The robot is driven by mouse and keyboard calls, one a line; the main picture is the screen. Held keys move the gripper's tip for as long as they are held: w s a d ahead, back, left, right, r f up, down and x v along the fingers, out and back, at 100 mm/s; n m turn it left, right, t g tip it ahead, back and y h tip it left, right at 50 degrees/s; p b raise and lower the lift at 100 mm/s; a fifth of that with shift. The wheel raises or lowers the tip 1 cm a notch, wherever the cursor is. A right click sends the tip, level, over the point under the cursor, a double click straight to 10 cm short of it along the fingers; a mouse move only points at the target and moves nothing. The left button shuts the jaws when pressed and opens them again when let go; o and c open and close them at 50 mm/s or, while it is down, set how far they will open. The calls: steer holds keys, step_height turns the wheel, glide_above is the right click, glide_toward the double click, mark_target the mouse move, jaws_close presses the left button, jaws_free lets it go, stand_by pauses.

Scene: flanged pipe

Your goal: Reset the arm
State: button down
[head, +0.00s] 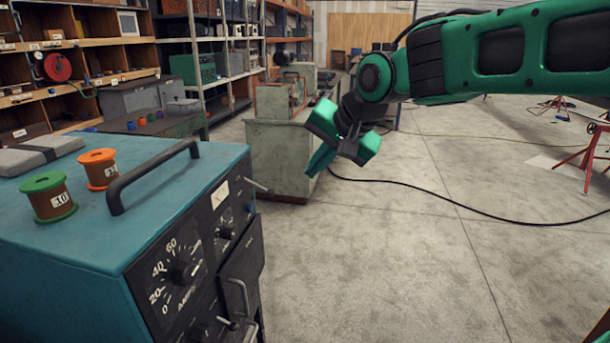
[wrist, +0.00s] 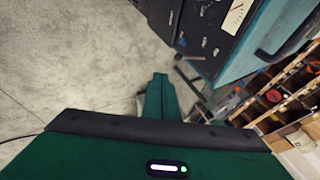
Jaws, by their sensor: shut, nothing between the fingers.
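My gripper (head: 320,161) hangs from the green arm that reaches in from the right in the head view. It is held in the air, tilted down to the left, over the open floor to the right of the teal cabinet (head: 108,238). In the wrist view the fingers (wrist: 160,97) are together, with nothing seen between them. The cabinet's dark front (wrist: 208,25) shows at the top of the wrist view, apart from the fingers.
The cabinet top carries a green spool (head: 49,198), an orange spool (head: 99,169) and a black handle (head: 152,177). A grey-green cabinet (head: 280,160) stands behind my gripper. A black cable (head: 450,200) crosses the floor. A red stand (head: 585,160) is at right.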

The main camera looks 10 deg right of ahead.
steer(key=s+d+f+g+h, duration=0.25)
steer(key=s+d+f, duration=0.35)
steer(key=s+d, duration=0.45)
steer(key=s+d+f+g+h, duration=0.1)
steer(key=s+d+f+g, duration=0.2)
steer(key=s+d+f, duration=0.5)
steer(key=s+d+f+g, duration=0.1)
steer(key=s+d, duration=0.4)
steer(key=s, duration=0.5)
steer(key=shift+s+d+f+g, duration=0.3)
steer(key=shift+f+g, duration=0.05)
steer(key=shift+f, duration=0.1)
steer(key=shift+y, duration=0.25)
